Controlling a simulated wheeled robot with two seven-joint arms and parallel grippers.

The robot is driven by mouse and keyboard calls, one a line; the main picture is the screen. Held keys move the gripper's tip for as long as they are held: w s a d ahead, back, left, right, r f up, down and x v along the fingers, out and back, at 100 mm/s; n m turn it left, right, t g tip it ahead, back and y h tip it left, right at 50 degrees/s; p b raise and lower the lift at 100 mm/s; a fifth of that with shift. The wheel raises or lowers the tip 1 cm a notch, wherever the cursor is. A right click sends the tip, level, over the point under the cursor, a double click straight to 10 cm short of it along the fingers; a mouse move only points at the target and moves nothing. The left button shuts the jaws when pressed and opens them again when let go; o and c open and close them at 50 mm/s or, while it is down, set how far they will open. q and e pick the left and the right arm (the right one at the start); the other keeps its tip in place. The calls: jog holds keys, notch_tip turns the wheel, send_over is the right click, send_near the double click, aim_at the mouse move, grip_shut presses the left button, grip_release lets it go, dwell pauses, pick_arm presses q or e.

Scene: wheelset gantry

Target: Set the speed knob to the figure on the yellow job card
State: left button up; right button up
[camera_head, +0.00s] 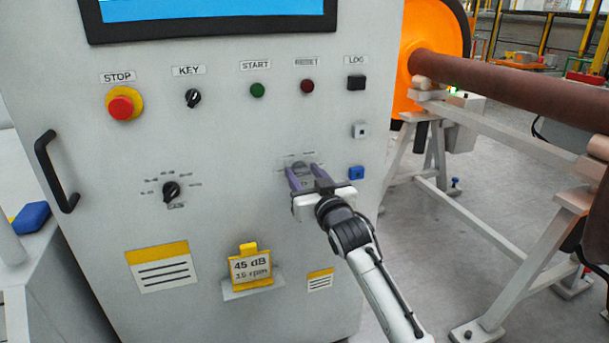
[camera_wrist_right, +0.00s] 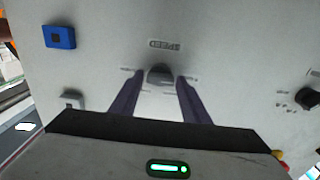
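The speed knob (camera_head: 301,170) is a grey dial on the panel's right side, partly covered by my right gripper in the head view. In the right wrist view the knob (camera_wrist_right: 160,75) sits below a "SPEED" label, with small scale marks too blurred to read. My right gripper (camera_head: 303,172) has its two purple fingers on either side of the knob, with a narrow gap showing on each side. The yellow job card (camera_head: 250,267) stands in a holder low on the panel and reads "45 dB" and what looks like "16 rpm". My left gripper is not in view.
A second black knob (camera_head: 171,191) with its own scale is on the left. Above are the red stop button (camera_head: 124,103), key switch (camera_head: 193,98), green start button (camera_head: 257,90) and reset button (camera_head: 307,86). A blue button (camera_head: 356,173) is close to my right gripper.

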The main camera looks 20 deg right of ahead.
jog(key=c, duration=0.7)
